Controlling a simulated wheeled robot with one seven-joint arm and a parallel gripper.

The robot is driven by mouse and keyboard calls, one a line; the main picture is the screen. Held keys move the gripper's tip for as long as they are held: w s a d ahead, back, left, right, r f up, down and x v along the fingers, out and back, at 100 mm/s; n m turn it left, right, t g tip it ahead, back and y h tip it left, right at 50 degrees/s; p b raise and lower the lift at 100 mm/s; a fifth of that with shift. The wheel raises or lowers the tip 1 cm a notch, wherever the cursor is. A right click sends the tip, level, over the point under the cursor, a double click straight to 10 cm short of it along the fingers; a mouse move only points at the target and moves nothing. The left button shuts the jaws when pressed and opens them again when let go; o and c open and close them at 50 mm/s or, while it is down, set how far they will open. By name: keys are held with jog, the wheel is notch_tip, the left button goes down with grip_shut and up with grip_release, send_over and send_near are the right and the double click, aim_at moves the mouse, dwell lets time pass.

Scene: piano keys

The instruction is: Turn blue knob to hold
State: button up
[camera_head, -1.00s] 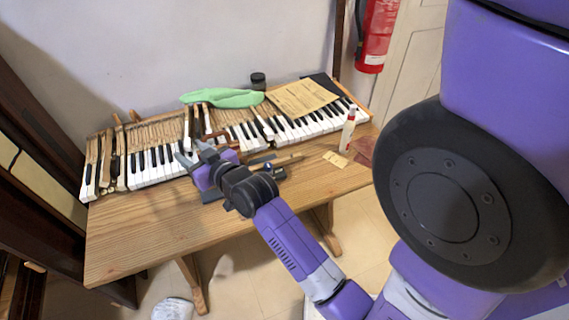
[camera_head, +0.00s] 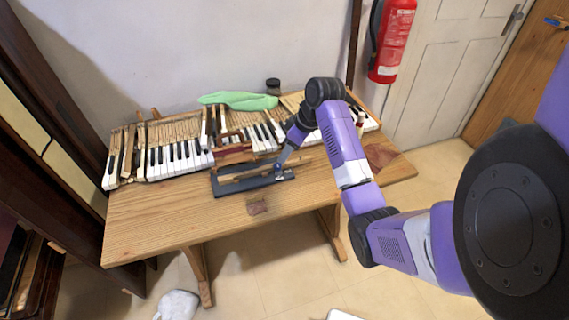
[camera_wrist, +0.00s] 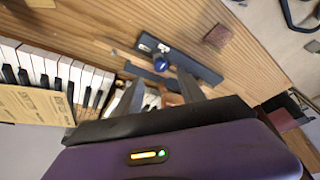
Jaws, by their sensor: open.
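The blue knob (camera_wrist: 161,64) shows in the wrist view as a small round blue cap. It sits on a long dark bar-like device (camera_wrist: 192,64), which lies on the wooden table. In the head view the dark device (camera_head: 235,188) lies in front of the piano keys, with the knob near its right end, small and partly hidden by my gripper.
Piano keys (camera_head: 178,160) run along the back of the table (camera_head: 150,225). A green cloth (camera_head: 240,100) and a dark jar (camera_head: 273,86) lie behind them. A small brown block (camera_head: 258,207) sits near the front edge. The table's front left is clear.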

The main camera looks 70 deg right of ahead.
aim_at(278, 165)
jog(key=x, duration=0.7)
jog(key=shift+w+f+p, duration=0.2)
jog(key=shift+p, duration=0.1)
jog(key=shift+c, duration=0.5)
grip_shut()
